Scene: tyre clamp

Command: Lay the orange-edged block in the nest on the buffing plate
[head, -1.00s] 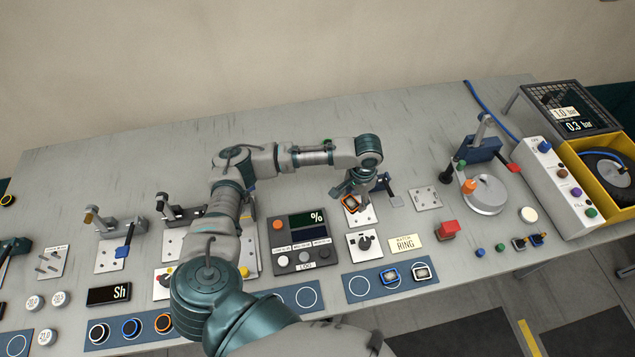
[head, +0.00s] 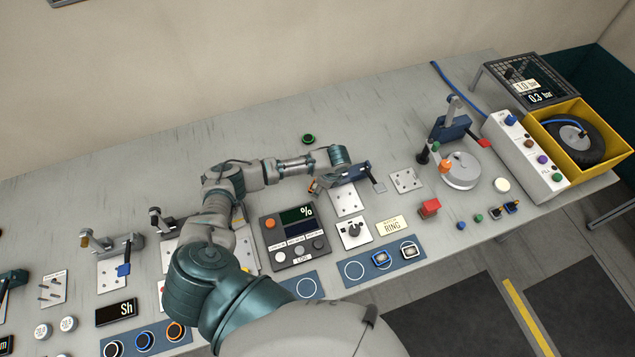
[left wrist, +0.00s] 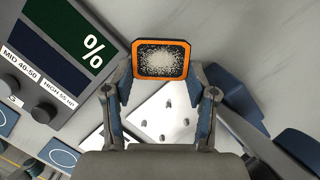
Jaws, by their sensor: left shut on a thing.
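The orange-edged block (left wrist: 160,60) has a dark face with a pale speckled patch and sits at the fingertips in the left wrist view. My left gripper (left wrist: 161,80) is shut on it. In the head view the block (head: 314,187) is a small orange patch at my left gripper (head: 320,182), partly hidden by it. A white plate (head: 347,203) with a blue clamp (head: 350,173) lies just right of the block. Several small dark pins or holes show on this plate (left wrist: 150,112) in the wrist view. I cannot tell whether it is the buffing plate. My right gripper is out of view.
A grey panel with a % display (head: 296,215) stands close left of the clamp plate. A smaller pinned plate (head: 406,181) lies to the right, before a round clamp stand (head: 461,170). A green knob (head: 308,139) stands behind.

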